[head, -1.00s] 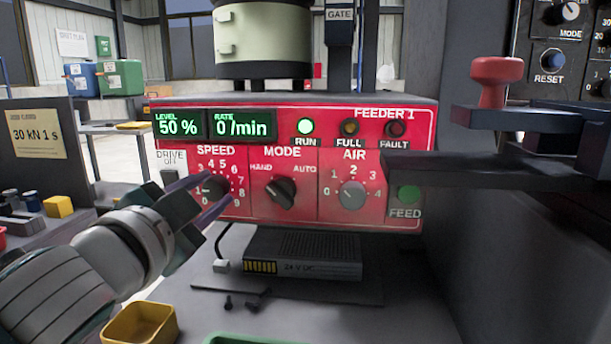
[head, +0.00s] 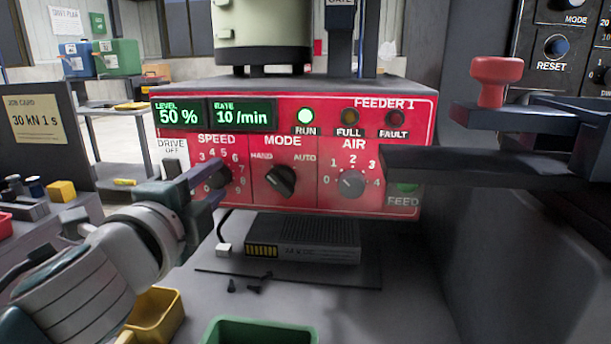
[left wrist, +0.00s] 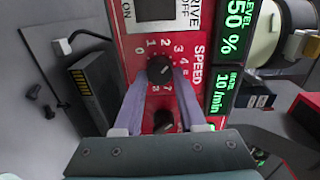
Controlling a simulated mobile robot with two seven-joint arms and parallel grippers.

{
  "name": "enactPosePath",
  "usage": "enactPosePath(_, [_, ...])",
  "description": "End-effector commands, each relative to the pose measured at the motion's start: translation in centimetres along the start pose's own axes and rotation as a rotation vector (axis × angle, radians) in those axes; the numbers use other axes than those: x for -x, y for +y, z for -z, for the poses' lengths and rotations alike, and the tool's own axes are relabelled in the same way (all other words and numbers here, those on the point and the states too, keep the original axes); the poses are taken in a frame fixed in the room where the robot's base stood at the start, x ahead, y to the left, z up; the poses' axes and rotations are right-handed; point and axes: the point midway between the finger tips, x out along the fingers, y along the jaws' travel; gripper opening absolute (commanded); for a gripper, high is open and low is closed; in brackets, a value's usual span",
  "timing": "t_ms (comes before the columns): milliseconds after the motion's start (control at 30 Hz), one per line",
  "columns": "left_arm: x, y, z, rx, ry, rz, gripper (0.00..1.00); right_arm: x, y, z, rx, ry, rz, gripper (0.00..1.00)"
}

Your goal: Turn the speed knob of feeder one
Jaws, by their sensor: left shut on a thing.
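Feeder one is a red panel (head: 318,200) in the middle of the head view, marked FEEDER 1. Its black speed knob (head: 219,178) sits at the left inside a ring of numbers. My left gripper (head: 206,182) comes in from the left and is shut on this knob. In the left wrist view the two fingers (left wrist: 160,78) lie on either side of the knob (left wrist: 160,68). Its exact pointer setting is hard to read. The rate display (head: 243,116) reads 10 /min and the level display (head: 179,116) 50 %. The RUN lamp (head: 305,115) is lit. My right gripper is not in view.
The mode knob (head: 281,181) and air knob (head: 351,183) are right of the speed knob. A dark arm with a red knob (head: 496,80) juts in front at right. Below are a black 24 V unit (head: 305,240), loose screws, a yellow bin (head: 160,312) and a green bin (head: 262,326).

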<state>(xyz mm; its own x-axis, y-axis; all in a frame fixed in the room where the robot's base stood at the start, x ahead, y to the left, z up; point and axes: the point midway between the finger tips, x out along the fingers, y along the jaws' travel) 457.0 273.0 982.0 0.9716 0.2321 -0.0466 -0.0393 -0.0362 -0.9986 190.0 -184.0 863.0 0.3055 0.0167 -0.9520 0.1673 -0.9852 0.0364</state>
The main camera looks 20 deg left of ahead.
Motion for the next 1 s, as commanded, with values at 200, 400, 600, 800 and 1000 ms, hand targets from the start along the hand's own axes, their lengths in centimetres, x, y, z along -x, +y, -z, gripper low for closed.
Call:
enactPosePath(200, [-0.01,0.01,0.04,-0.027,0.000,0.000,0.00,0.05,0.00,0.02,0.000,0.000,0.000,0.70])
enactPosePath(400, [-0.01,0.02,0.03,-0.028,-0.001,0.000,0.00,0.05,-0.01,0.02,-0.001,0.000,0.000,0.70])
enactPosePath(600, [0.00,0.03,0.02,-0.027,-0.001,0.000,0.46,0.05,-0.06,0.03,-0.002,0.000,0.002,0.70])
enactPosePath(800, [0.00,0.03,0.01,-0.026,-0.001,0.000,0.68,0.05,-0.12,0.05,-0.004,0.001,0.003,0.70])
enactPosePath(1000, [0.00,0.03,0.00,-0.026,-0.001,0.000,0.70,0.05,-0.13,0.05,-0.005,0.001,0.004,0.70])
